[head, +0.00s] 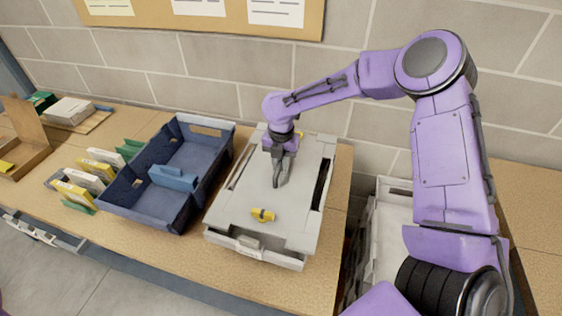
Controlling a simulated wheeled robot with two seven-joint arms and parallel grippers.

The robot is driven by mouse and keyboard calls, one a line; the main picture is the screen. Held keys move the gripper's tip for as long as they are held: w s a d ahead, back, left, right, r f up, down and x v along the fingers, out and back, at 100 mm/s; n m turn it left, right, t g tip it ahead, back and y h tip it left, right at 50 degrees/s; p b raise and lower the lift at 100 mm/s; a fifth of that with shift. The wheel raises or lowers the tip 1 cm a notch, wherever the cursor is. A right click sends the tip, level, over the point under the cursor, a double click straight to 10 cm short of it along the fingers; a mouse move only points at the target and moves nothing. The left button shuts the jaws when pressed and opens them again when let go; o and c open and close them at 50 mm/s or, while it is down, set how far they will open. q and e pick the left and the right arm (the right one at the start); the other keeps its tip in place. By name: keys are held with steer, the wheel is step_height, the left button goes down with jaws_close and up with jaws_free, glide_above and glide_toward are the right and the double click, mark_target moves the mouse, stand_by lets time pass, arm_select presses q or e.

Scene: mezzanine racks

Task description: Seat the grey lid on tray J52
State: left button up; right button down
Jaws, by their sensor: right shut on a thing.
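A grey lid (289,208) lies over a light grey tray (285,261) on the bench, right of centre. A white label sits on the tray's front, too small to read. A yellow clip (262,215) is near the lid's front edge, and another yellow piece shows at the back, partly behind my arm. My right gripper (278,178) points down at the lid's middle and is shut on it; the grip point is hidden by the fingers. I cannot tell whether the lid lies fully flush. My left gripper is out of view.
A blue crate (151,212) with a blue piece inside stands close left of the tray. Several upright boxes (88,177) and a cardboard box (30,130) are farther left. A pale crate (390,235) stands right of the bench edge. A brick wall closes the back.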

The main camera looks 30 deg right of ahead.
steer(key=shift+r, duration=0.1)
steer(key=shift+f+b, duration=0.35)
steer(key=shift+f, duration=0.5)
stand_by(0.4)
steer(key=shift+r, duration=0.15)
steer(key=shift+r+p, duration=0.7)
steer(key=shift+p, duration=0.35)
steer(key=shift+p, duration=0.3)
steer(key=shift+f+b, duration=0.45)
steer(key=shift+f, duration=0.45)
stand_by(0.3)
steer(key=c, duration=1.3)
jaws_free()
